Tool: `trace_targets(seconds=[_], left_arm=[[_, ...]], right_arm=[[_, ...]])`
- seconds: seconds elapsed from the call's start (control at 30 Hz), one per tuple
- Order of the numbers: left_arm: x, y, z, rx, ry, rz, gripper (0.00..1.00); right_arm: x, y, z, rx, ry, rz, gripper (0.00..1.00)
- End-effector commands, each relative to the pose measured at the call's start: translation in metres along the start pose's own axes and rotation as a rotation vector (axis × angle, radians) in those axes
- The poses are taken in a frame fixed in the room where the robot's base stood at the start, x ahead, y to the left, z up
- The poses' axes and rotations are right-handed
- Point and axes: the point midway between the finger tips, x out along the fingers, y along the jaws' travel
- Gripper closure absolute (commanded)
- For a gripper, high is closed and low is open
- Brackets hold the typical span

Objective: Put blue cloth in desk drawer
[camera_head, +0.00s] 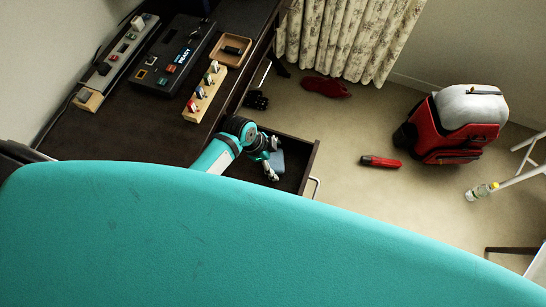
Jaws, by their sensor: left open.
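The desk drawer (311,168) is pulled out from the dark desk (150,130), with a metal handle on its front. A small blue-grey cloth (279,160) shows in the drawer, between and just beyond the fingers of my left gripper (271,157). The gripper is open, its fingers spread at the cloth and over the drawer. I cannot tell whether the cloth touches the drawer floor or a finger. Part of the drawer is hidden by my left arm and the teal shape in front. My right gripper is not in view.
The desktop holds a black control panel (170,60), a wooden block with switches (205,95) and a wooden tray (231,49). On the floor are a red-and-grey suitcase (455,140), a red object (381,162), a red cloth (325,88) and a bottle (482,191).

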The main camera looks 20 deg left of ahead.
Motion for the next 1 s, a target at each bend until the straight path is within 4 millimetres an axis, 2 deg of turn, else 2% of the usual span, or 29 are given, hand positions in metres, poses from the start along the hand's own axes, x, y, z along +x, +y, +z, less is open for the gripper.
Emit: trace_targets(seconds=[0.17,0.27,0.5,0.7,0.83,1.0], left_arm=[[-0.010,-0.001,0.000,0.001,0.001,-0.003,0.08],[-0.026,-0.001,0.000,0.002,0.000,-0.004,0.08],[-0.078,-0.001,0.001,0.003,-0.001,-0.004,0.08],[-0.109,-0.001,0.000,0.001,0.000,-0.001,0.08],[-0.118,0.000,0.000,0.001,0.000,0.000,0.08],[-0.121,0.000,0.000,0.000,0.001,0.001,0.08]], right_arm=[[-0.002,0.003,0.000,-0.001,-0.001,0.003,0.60],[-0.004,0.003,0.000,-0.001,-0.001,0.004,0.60],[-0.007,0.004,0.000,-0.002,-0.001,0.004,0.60],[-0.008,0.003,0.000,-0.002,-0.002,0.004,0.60],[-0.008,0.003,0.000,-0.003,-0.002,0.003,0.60],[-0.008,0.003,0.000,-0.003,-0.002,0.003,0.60]])
